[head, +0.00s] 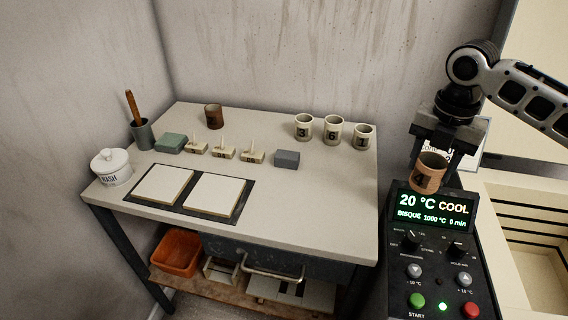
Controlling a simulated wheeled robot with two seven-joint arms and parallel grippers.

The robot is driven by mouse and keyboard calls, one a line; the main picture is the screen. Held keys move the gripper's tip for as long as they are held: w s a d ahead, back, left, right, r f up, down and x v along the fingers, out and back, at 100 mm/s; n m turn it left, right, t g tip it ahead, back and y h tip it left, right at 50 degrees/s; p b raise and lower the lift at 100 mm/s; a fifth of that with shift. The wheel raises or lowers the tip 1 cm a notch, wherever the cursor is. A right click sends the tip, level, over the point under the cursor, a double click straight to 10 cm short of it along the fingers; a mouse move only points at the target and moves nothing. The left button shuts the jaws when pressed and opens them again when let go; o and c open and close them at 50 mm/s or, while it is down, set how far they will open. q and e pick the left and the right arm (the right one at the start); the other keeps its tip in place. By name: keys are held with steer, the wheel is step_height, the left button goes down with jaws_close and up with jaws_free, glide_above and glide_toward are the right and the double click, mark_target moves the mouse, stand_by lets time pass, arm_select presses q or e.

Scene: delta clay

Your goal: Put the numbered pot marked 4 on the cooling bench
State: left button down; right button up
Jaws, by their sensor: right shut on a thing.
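My right gripper (435,150) is shut on a terracotta-brown pot (430,173). A dark mark on the pot's front looks like a 4, though it is small. The pot is held roughly upright, in front of and above the control panel's display. The table (320,190) to its left, with a pale grey top, is the only bench-like surface in view. My left gripper is not in view.
Cream pots marked 3 (303,128), 6 (332,131) and 1 (363,138) stand at the table's back right. A dark brown pot (214,116) stands further left. Two white slabs (215,195) lie at the front. The table's right front is clear. The control panel (435,245) stands beside it.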

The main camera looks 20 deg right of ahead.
steer(key=w+a+f, duration=0.2)
steer(key=a+f, duration=0.1)
steer(key=w+a+f, duration=0.3)
steer(key=a, duration=0.1)
steer(key=w+a+f+p, duration=0.1)
steer(key=w+a+f, duration=0.2)
steer(key=shift+w+a+f, duration=0.1)
steer(key=shift+w+a, duration=0.05)
steer(key=shift+a, duration=0.1)
steer(key=shift+w+a+f+p, duration=0.1)
steer(key=shift+a+f+p, duration=0.05)
steer(key=shift+f, duration=0.85)
steer(key=shift+w+a+f+p, duration=0.1)
steer(key=shift+f+p, duration=0.05)
steer(key=shift+f, duration=0.8)
steer(key=shift+f, duration=0.1)
steer(key=o, duration=1)
